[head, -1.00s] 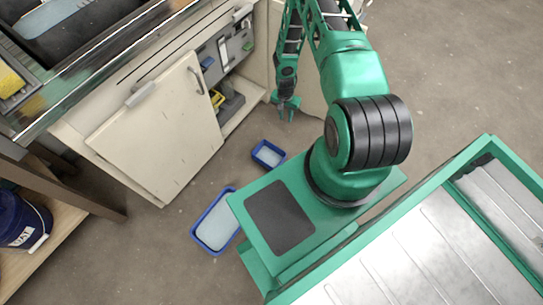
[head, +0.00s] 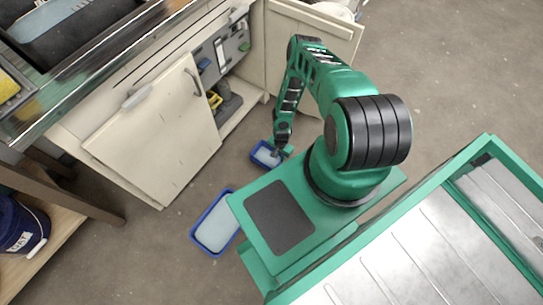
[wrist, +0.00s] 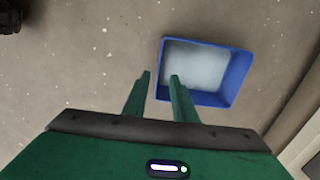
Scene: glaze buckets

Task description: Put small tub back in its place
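The small tub (head: 264,154) is a blue open tray with pale contents, standing on the floor in front of the open cabinet. It also shows in the wrist view (wrist: 206,72), beyond my fingertips. My gripper (head: 281,153) is over the tub's right side in the head view. In the wrist view my gripper (wrist: 160,80) is open, its two green fingers apart with nothing between them. The fingertips overlap the tub's near left part in that view; I cannot tell whether they touch it. A larger blue tub (head: 214,222) with pale contents lies on the floor nearer my base.
The white cabinet (head: 150,140) has one door (head: 312,45) swung open at right, and its inside holds a grey panel and a yellow item (head: 214,100). A dark blue bucket (head: 22,225) stands on a low wooden shelf at left.

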